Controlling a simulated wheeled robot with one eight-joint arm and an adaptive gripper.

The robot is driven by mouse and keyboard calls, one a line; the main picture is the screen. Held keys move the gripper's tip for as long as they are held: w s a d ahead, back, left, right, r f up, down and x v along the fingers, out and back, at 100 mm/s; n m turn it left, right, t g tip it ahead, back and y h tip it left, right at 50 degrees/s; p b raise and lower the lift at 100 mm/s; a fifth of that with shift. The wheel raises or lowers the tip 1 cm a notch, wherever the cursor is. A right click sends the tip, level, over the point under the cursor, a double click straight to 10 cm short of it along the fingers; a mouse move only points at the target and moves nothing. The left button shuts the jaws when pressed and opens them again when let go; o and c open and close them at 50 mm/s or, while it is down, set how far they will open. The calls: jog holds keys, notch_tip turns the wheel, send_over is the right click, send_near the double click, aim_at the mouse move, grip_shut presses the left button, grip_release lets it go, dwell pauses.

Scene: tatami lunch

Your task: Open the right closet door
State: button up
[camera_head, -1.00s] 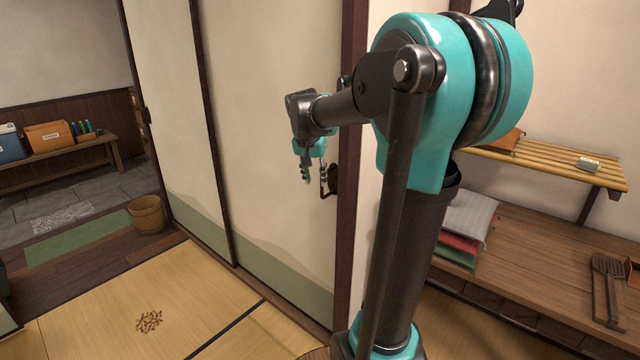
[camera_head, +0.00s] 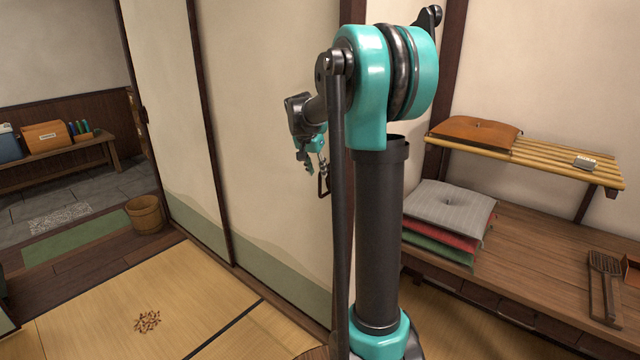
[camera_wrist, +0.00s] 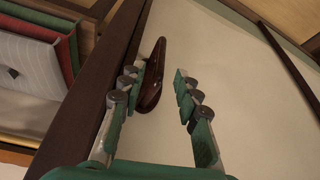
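The right closet door (camera_head: 265,110) is a cream sliding panel with a green lower band. It stands beside the left closet door (camera_head: 165,100), past a dark upright strip. In the wrist view, the right door's cream face (camera_wrist: 235,85) carries a dark brown oval pull (camera_wrist: 151,85) near its dark edge. My gripper (camera_head: 315,172) is open at the door's right side. In the wrist view its fingers (camera_wrist: 157,76) are spread, with the pull between them, closer to the left finger. Contact cannot be told.
A shelf (camera_head: 540,160) and a wooden counter (camera_head: 540,250) with stacked cushions (camera_head: 450,205) stand to the right. A wooden bucket (camera_head: 146,214) stands on the left. A small brown pile (camera_head: 147,321) lies on the tatami (camera_head: 200,295), which is otherwise mostly clear.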

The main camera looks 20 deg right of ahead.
aim_at(320, 194)
jog(key=x, duration=0.6)
jog(key=shift+d+f, duration=0.1)
jog(key=shift+f, duration=0.1)
grip_shut()
